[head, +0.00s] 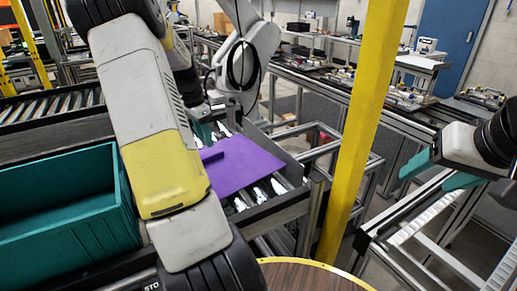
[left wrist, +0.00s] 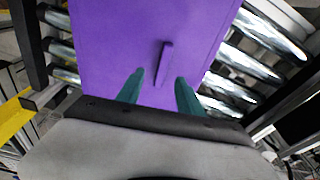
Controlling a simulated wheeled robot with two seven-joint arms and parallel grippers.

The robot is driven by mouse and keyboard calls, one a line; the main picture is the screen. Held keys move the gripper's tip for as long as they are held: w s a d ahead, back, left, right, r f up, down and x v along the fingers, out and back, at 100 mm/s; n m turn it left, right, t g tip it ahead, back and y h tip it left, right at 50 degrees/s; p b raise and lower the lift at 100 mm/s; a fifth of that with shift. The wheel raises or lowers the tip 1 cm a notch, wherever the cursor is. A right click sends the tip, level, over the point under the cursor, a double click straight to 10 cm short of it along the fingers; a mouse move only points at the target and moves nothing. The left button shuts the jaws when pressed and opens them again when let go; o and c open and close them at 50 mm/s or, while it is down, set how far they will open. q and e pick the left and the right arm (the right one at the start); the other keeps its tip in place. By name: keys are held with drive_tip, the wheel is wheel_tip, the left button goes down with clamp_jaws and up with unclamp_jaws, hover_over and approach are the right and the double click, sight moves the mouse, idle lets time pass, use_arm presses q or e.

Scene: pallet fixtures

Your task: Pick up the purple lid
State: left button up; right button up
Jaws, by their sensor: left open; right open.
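The purple lid (head: 245,168) is a flat sheet with a raised thin handle (head: 212,156), lying on a roller conveyor. In the left wrist view the lid (left wrist: 110,35) fills the upper middle and its handle (left wrist: 164,62) stands upright off its surface. My left gripper (head: 213,132) has teal fingers and is open at the lid's far side. In the left wrist view its fingertips (left wrist: 160,76) are apart, on either side of the handle's near end, and do not grip it. My right gripper (head: 420,172) is open and empty at the right, away from the lid.
A teal crate (head: 65,215) stands left of the lid, partly hidden by my left arm. A yellow post (head: 362,130) rises between the lid and my right gripper. Metal rollers (left wrist: 235,55) show beside the lid. A round wooden tabletop (head: 305,277) is at the bottom.

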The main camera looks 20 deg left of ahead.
sight(211, 154)
use_arm(q)
drive_tip(key=f, duration=0.1)
drive_tip(key=w+f, duration=0.1)
drive_tip(key=shift+f, duration=0.3)
drive_tip(key=f, duration=0.3)
drive_tip(key=w+f, duration=0.1)
drive_tip(key=f, duration=0.1)
drive_tip(key=shift+d+f, duration=0.1)
drive_tip(key=shift+f, duration=0.1)
drive_tip(key=shift+s, duration=0.1)
clamp_jaws()
drive_tip(key=shift+r, duration=0.1)
idle(0.8)
